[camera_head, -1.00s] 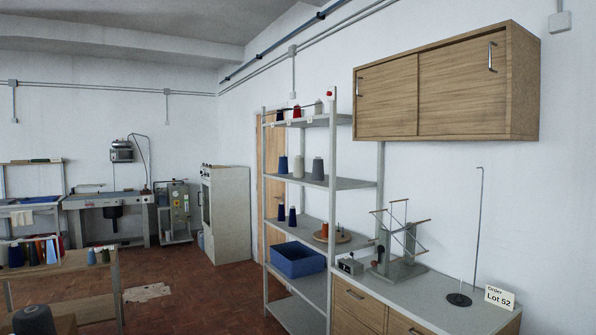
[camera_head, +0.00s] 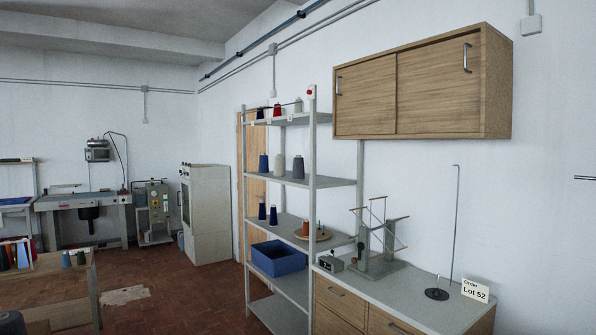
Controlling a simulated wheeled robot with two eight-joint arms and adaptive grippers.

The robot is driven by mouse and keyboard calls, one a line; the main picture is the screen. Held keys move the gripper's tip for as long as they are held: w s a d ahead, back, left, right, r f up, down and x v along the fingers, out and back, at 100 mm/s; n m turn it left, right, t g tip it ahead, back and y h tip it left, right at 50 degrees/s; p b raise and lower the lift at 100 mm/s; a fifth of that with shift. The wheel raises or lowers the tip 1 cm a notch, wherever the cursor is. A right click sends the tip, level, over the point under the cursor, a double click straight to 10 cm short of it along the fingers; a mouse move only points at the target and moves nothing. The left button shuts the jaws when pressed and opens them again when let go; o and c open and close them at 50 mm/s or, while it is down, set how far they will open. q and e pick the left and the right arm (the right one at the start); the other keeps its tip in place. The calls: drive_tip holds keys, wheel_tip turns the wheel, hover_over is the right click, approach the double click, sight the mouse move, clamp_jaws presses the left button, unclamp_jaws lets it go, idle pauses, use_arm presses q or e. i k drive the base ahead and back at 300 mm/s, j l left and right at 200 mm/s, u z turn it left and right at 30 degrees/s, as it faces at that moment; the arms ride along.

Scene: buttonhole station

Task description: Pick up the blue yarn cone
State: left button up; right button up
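A dark blue yarn cone (camera_head: 264,163) stands upright on the second shelf of the grey rack, left of a pale cone (camera_head: 279,166) and a grey cone (camera_head: 298,168). Two slimmer blue cones (camera_head: 262,211) (camera_head: 273,215) stand on the shelf below. I cannot tell from the picture which blue cone the task names. Neither of my grippers is in view, and nothing touches these cones.
A blue bin (camera_head: 278,262) sits low in the rack (camera_head: 312,210). A counter (camera_head: 400,291) with a yarn winder (camera_head: 378,243) and a thin stand (camera_head: 437,293) is at right. A wooden table (camera_head: 55,264) is at lower left.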

sight(263, 168)
drive_tip(key=z, duration=1.7)
drive_tip(key=u, duration=1.8)
drive_tip(key=i+j+u, duration=0.25)
drive_tip(key=i, duration=1.05)
drive_tip(key=i+j+u, duration=0.1)
drive_tip(key=i+u, duration=0.15)
drive_tip(key=i, duration=3.4)
